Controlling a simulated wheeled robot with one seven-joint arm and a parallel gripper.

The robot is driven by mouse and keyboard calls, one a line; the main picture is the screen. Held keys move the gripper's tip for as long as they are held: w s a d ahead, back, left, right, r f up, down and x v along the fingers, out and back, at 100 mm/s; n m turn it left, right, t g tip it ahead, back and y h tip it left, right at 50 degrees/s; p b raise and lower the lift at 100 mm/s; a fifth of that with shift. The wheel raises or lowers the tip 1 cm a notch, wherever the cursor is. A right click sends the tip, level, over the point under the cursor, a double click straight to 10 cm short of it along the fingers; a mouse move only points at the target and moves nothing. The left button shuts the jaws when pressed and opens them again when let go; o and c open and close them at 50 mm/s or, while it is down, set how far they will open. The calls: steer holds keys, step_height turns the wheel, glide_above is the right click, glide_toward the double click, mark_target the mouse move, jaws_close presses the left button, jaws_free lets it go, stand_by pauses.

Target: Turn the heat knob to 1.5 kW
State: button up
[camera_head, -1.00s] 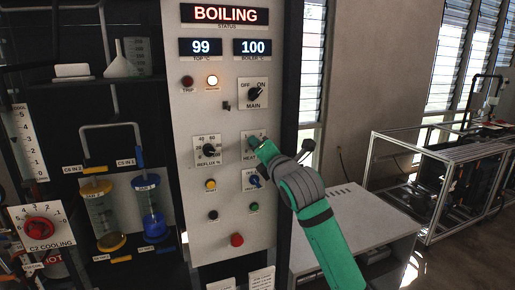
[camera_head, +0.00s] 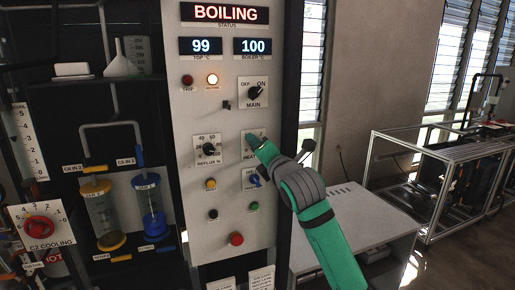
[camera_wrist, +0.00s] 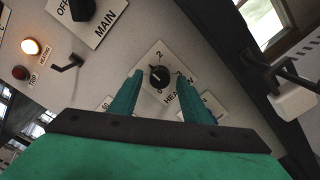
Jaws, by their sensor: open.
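The heat knob (camera_wrist: 159,76) is a small round black knob on a white scale plate in the wrist view. A 2 is legible on the plate, and the HEAT label beside it is partly covered by a finger. I cannot read for sure where the pointer stands. My gripper (camera_wrist: 160,74) is open, with one green finger on each side of the knob and a gap to it on both sides in this view. In the head view my gripper (camera_head: 256,143) is at the heat plate and hides the knob; I cannot tell if it touches the panel.
The white control panel (camera_head: 222,120) reads BOILING, 99 and 100. The black main switch (camera_head: 255,93) is above, the reflux knob (camera_head: 209,149) left, and a blue knob (camera_head: 254,181) just below my gripper. A small lever (camera_wrist: 67,63) sticks out of the panel.

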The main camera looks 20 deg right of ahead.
steer(key=s, duration=1)
steer(key=shift+d, duration=0.15)
steer(key=shift+s+d, duration=0.1)
steer(key=shift+s, duration=0.1)
steer(key=shift+w, duration=0.25)
stand_by(0.4)
steer(key=shift+s+d, duration=0.1)
steer(key=shift+s, duration=0.15)
stand_by(0.3)
